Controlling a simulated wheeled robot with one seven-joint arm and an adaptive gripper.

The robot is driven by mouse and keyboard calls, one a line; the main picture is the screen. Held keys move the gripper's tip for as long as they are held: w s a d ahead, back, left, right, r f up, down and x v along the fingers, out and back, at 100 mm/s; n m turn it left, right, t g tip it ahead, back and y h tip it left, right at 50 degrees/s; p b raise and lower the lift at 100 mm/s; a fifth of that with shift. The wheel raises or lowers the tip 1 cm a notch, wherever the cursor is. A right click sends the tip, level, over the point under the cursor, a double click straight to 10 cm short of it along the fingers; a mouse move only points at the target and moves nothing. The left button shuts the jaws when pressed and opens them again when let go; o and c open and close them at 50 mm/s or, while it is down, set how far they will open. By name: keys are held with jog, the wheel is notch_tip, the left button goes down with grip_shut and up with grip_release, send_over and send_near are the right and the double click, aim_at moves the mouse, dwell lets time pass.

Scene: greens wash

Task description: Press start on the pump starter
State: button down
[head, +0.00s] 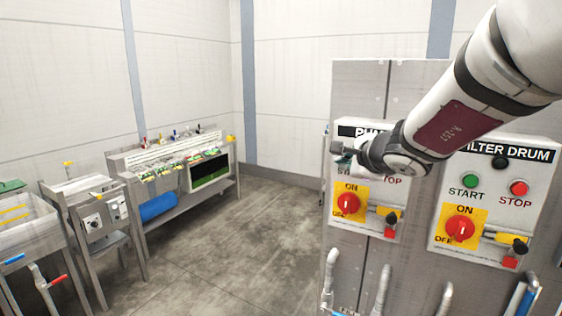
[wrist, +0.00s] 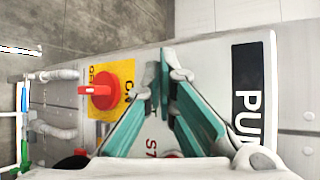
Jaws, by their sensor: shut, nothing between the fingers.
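The pump starter (head: 340,218) is the left white box on the grey cabinet, its "PUM…" label partly covered by my arm. In the wrist view its black label (wrist: 249,93) is at the right and its red switch knob (wrist: 103,91) on a yellow plate is at the left. My gripper (head: 340,158) is in front of the box's upper part, below the label. In the wrist view its teal fingers (wrist: 164,82) are shut with nothing between them. They hide the start button. Part of the red stop button (wrist: 172,155) shows at the bottom. I cannot tell whether the fingertips touch anything.
The filter drum starter (head: 485,205) stands to the right, with its own green start button (head: 471,181) and red stop button (head: 518,187). Pipes (head: 380,290) run below the boxes. A wash line (head: 175,165) stands at the left. The floor (head: 240,235) between is clear.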

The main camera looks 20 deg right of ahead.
jog(key=shift+s+a, duration=0.2)
jog(key=shift+a, duration=0.05)
jog(key=shift+a, duration=0.15)
jog(key=shift+s+a+b, duration=0.5)
jog(key=shift+s+a, duration=1.05)
jog(key=shift+a, duration=0.3)
jog(key=s+a+n+g+y, duration=0.1)
jog(key=s+a+n+y, duration=0.2)
jog(key=a+n, duration=0.5)
jog(key=s+a+n+g+y, duration=0.1)
jog(key=s+a+n+y, duration=0.25)
jog(key=a+n, duration=0.4)
jog(key=s+f+n+g+h, duration=0.2)
jog(key=s+f+n, duration=0.1)
jog(key=s, duration=0.4)
jog(key=s+f+n+g+h, duration=0.1)
jog(key=s+f+n+g, duration=0.2)
jog(key=s+n, duration=0.2)
jog(key=shift+s+a+f+n+h, duration=0.3)
jog(key=shift+s+n+h, duration=0.05)
jog(key=shift+s, duration=0.85)
